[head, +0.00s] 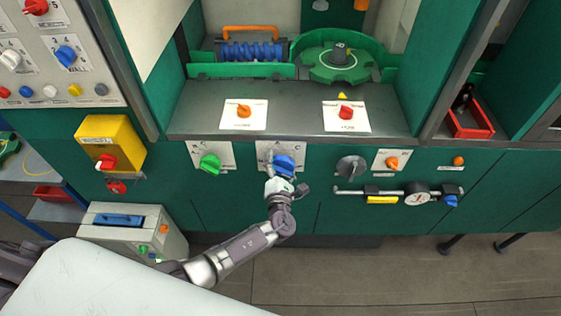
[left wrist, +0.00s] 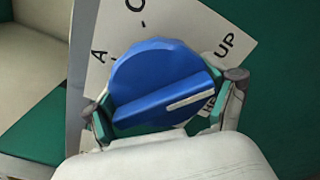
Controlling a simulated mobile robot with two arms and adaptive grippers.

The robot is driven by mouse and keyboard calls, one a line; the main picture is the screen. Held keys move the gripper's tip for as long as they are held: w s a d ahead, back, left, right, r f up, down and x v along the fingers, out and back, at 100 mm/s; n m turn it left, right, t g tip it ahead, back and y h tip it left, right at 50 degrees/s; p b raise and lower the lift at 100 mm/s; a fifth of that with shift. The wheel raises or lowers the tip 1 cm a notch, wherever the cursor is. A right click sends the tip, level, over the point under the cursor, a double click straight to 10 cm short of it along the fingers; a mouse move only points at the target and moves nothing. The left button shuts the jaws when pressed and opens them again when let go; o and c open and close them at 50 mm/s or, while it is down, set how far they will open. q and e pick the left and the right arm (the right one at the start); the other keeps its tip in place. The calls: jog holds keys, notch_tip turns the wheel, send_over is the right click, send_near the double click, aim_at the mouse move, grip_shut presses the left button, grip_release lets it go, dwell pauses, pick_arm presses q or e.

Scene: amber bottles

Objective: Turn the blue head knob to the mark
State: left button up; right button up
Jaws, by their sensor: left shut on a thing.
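The blue head knob (head: 284,163) sits on a white label plate (head: 264,153) on the green front panel. In the left wrist view the knob (left wrist: 160,85) fills the middle, with a raised bar and a white pointer line towards its lower right. Its plate (left wrist: 200,30) shows "A", "UP" and partly hidden letters. My left gripper (head: 284,178) is at the knob. In the left wrist view its fingers (left wrist: 163,117) are shut on the knob, one on each side. My right gripper is in neither view.
A green knob (head: 210,164) is left of the blue one; a grey dial (head: 351,168) and an orange knob (head: 392,163) are right of it. A gauge on a rail (head: 416,193) juts out at lower right. A steel ledge (head: 290,112) runs above. A grey box (head: 130,228) stands at lower left.

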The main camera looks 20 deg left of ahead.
pick_arm(q)
jog(key=shift+s+f, duration=0.1)
jog(key=shift+f, duration=0.05)
jog(key=o, duration=0.9)
jog(key=shift+o, duration=0.3)
jog(key=v, duration=1.2)
jog(key=shift+a, duration=0.1)
